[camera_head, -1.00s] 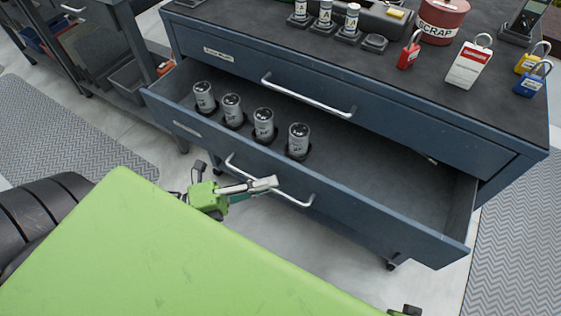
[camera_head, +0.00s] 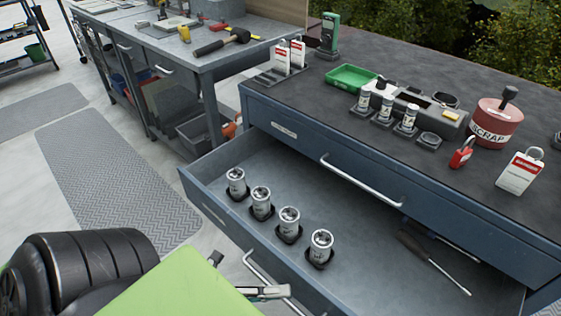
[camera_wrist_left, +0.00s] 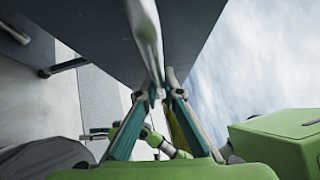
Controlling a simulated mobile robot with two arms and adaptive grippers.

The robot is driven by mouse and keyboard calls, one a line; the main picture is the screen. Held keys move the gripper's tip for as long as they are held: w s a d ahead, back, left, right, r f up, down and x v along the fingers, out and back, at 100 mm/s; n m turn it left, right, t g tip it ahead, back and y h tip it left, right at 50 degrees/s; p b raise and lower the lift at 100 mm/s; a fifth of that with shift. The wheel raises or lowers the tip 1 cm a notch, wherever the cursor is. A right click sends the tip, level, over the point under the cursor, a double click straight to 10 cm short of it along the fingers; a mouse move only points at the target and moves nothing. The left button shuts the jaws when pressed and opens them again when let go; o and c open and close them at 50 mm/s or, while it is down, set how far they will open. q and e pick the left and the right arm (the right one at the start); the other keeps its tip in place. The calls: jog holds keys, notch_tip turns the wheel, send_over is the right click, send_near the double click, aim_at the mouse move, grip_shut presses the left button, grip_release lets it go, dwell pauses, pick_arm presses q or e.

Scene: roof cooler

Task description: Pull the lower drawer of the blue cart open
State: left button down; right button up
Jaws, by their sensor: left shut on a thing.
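The blue cart (camera_head: 439,222) has its lower drawer (camera_head: 372,262) standing well out from the body, with its grey floor open to view. The upper drawer, with its bar handle (camera_head: 361,181), is closed. My left gripper (camera_head: 266,293) is at the lower drawer's front, on its bar handle (camera_head: 256,267). In the left wrist view, my left gripper (camera_wrist_left: 160,97) has its fingers closed around the handle bar (camera_wrist_left: 147,38). My green arm hides part of the drawer front in the head view. My right gripper is not in the head view.
Several silver cans, one being a can (camera_head: 321,247), stand in the drawer near its front left, with a screwdriver (camera_head: 435,263) farther right. A workbench (camera_head: 190,58) stands behind left. The cart top holds a red scrap can (camera_head: 495,124), padlocks and a green tray (camera_head: 350,77).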

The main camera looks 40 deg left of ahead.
pick_arm(q)
jog(key=c, duration=2.4)
grip_release()
jog(key=shift+c, duration=0.2)
jog(key=v, duration=1.2)
jog(key=shift+s, duration=0.1)
